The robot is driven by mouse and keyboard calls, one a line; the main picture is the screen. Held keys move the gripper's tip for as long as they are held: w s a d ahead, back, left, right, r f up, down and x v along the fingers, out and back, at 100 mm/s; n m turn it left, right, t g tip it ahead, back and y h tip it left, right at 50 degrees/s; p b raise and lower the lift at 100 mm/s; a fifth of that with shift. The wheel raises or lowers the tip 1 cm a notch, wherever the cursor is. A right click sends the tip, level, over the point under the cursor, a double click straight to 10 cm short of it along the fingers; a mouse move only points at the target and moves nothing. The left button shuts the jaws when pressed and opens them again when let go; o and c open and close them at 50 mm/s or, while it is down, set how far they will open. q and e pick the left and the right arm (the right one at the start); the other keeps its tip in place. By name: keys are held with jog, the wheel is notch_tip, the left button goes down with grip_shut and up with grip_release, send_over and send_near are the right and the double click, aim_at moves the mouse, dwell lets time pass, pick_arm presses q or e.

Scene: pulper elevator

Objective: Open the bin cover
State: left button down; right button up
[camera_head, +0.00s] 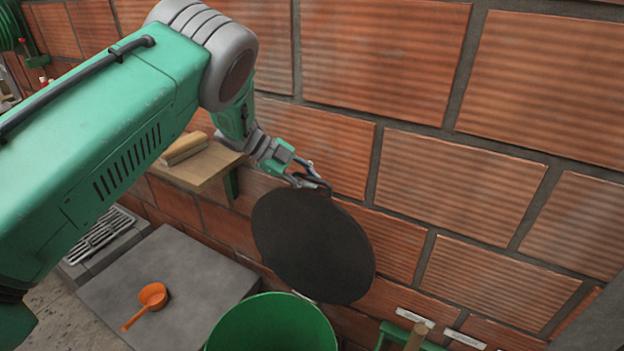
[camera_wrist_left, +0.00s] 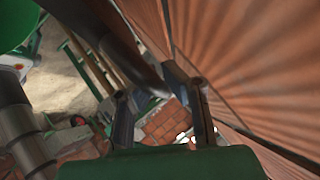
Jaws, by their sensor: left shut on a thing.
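The bin cover (camera_head: 312,245) is a dark round disc. It hangs steeply tilted in front of the brick wall, above and behind the green bin (camera_head: 270,325). The bin's open mouth and green inside show at the bottom of the head view. My left gripper (camera_head: 312,184) is shut on the cover at its upper edge, where a dark handle-like part shows. In the left wrist view, my left gripper's two fingers (camera_wrist_left: 160,100) show near the wall; a dark piece lies beyond them, and the exact grip is unclear. My right gripper is not in view.
An orange scoop (camera_head: 148,303) lies on a grey slab (camera_head: 190,275) left of the bin. A wooden shelf (camera_head: 205,167) holding a brush-like block (camera_head: 184,148) juts from the brick wall (camera_head: 460,190). A green frame (camera_head: 398,335) stands right of the bin.

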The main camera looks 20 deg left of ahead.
pick_arm(q)
jog(key=shift+w+r, duration=0.25)
jog(key=shift+r, duration=0.25)
jog(key=c, duration=1.6)
grip_release()
jog(key=shift+a, duration=0.1)
jog(key=shift+s, duration=0.3)
jog(key=shift+f, duration=0.15)
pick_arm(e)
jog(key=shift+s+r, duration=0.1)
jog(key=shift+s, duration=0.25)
pick_arm(q)
jog(key=v, duration=1.2)
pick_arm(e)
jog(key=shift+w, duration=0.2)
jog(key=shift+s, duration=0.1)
